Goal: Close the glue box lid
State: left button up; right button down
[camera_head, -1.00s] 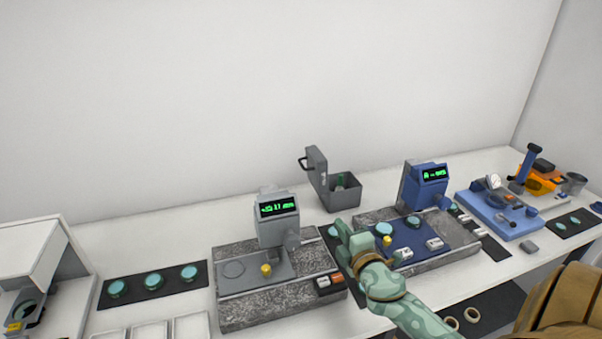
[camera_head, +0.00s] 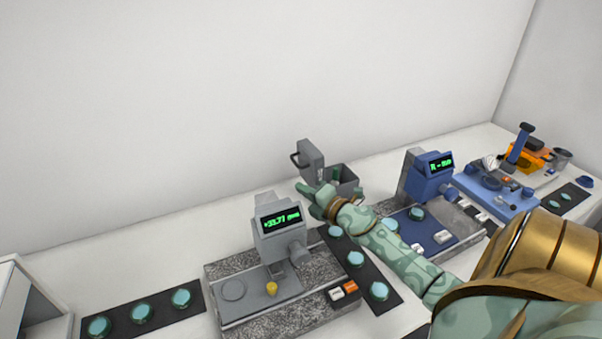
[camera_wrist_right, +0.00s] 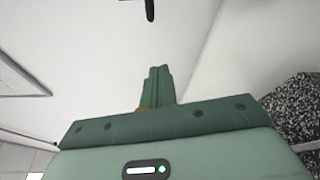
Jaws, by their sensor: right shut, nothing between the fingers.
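The grey glue box (camera_head: 347,181) stands at the back of the bench, near the wall. Its lid (camera_head: 311,160) is open and stands upright at the box's left side, with a dark handle (camera_head: 295,160) on its outer face. My right gripper (camera_head: 303,188) is shut and empty, just below and in front of the lid, and its arm hides part of the box. I cannot tell whether it touches the lid. In the right wrist view the closed fingers (camera_wrist_right: 158,75) point ahead, and a dark bar (camera_wrist_right: 150,8), perhaps the handle, shows beyond them. My left gripper is out of view.
A grey gauge (camera_head: 278,222) on a granite base stands in front of the box. A blue gauge (camera_head: 428,175) stands to the right. A black mat (camera_head: 366,272) with teal discs lies between them. Bare bench lies left of the box.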

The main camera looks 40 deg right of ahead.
aim_at(303, 166)
jog(key=w+d+b, duration=0.2)
jog(key=w+d, duration=0.1)
jog(key=w, duration=0.4)
jog(key=shift+d+r, duration=0.2)
jog(key=shift+d, duration=0.1)
jog(key=shift+s, duration=0.15)
jog(key=shift+d+r, duration=0.1)
jog(key=shift+s+d+r+m+t+b, duration=0.15)
jog(key=shift+d+r+m+b, duration=0.05)
jog(key=shift+d+r+m, duration=0.2)
jog(key=shift+s+d+r+m+t+b, duration=0.15)
jog(key=shift+d+r+m+b, duration=0.1)
jog(key=shift+d+m, duration=0.25)
jog(key=s+d+f+m+t+h+b, duration=0.1)
jog(key=d+m+b, duration=0.3)
jog(key=d+m, duration=0.4)
jog(key=s+d+f+m+t+h+b, duration=0.1)
jog(key=s+d+m+b, duration=0.3)
jog(key=d+m, duration=0.4)
jog(key=shift+d+f+t+h, duration=0.3)
jog(key=shift+t+h, duration=0.3)
jog(key=shift+h, duration=0.2)
